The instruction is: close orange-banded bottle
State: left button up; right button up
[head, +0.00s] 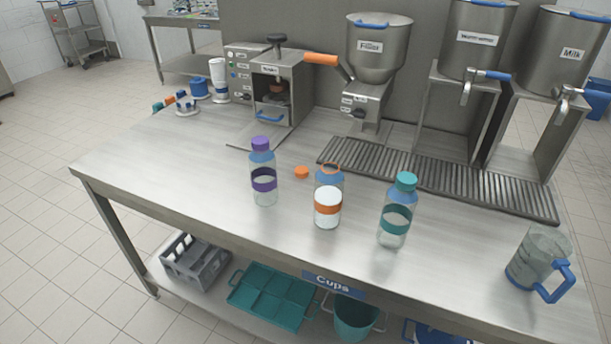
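The orange-banded bottle (328,200) stands upright near the middle of the steel table. Its top is open, with an orange rim showing, and white contents show inside behind the orange band. A small orange cap (302,172) lies on the table just behind and left of this bottle, apart from it. Neither of my grippers is in the head view.
A purple-capped bottle (263,172) stands to the left and a teal-capped bottle (397,212) to the right. A clear jug (538,260) with a blue handle is at the right front. A drain grate (440,178) and dispensers stand behind. The table's left front is clear.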

aim_at(330, 181)
jog(key=i+j, duration=0.3)
jog(key=j, duration=0.15)
jog(key=i+j, duration=0.3)
jog(key=j, duration=0.15)
jog(key=i+j, duration=0.25)
jog(key=j, duration=0.2)
jog(key=z, duration=1.7)
jog(key=k+l+u, duration=0.15)
jog(key=l+u, duration=0.15)
jog(key=k+l+u, duration=0.3)
jog(key=i+j+z, duration=0.45)
jog(key=j+z, duration=0.15)
